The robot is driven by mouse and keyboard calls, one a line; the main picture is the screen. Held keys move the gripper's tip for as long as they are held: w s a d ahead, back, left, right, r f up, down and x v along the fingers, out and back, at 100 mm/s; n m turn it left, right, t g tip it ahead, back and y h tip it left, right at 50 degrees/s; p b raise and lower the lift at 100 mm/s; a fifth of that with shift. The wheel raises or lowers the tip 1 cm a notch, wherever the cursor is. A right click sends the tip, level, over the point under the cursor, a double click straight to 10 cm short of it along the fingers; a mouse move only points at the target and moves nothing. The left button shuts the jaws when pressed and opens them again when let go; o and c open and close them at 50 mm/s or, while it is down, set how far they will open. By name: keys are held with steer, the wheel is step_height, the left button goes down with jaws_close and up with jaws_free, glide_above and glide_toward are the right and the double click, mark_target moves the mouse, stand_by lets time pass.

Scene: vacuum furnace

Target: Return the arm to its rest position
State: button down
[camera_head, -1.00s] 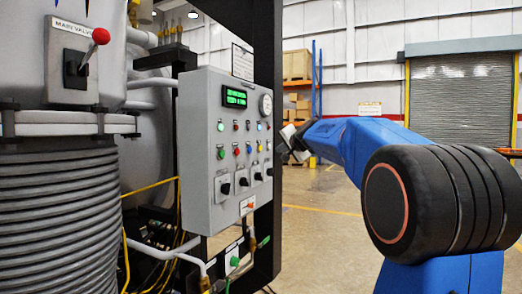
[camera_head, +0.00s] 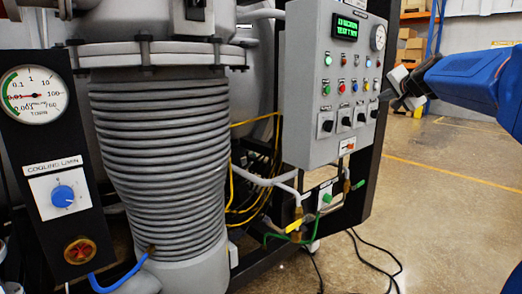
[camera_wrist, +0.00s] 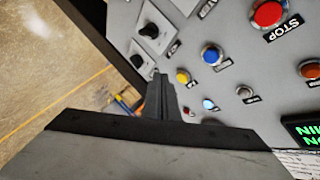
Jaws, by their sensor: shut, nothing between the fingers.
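My blue arm (camera_head: 470,82) reaches in from the right edge in the head view. A red STOP button (camera_wrist: 268,14), a blue button (camera_wrist: 211,54) and a yellow button (camera_wrist: 183,76) show beyond the fingers. I cannot tell the exact gap between fingertips and panel.
A ribbed grey column (camera_head: 160,165) stands left of the panel. A gauge (camera_head: 33,95) and a blue knob (camera_head: 62,196) sit on a black stand at far left. Black cables (camera_head: 370,250) lie on the floor. The floor (camera_head: 450,220) at right is open.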

steer(key=s+a+f+n+g+y, duration=0.1)
steer(key=s+a+f+n+g, duration=0.15)
steer(key=s+a+f, duration=0.65)
steer(key=s+a+f+n+g+y, duration=0.15)
steer(key=s+a+f+n, duration=0.4)
steer(key=s, duration=0.65)
steer(key=s+a+f+n+g+h, duration=0.1)
steer(key=s+a+f+g, duration=0.1)
steer(key=s+f, duration=1)
steer(key=s+a+f+n+g, duration=0.1)
steer(key=s+f+n+g, duration=0.1)
steer(key=s+f, duration=0.9)
steer(key=s+g, duration=0.1)
steer(key=s, duration=0.2)
steer(key=shift+a+f+g+h, duration=0.35)
steer(key=shift+g, duration=0.05)
steer(key=shift+d, duration=0.1)
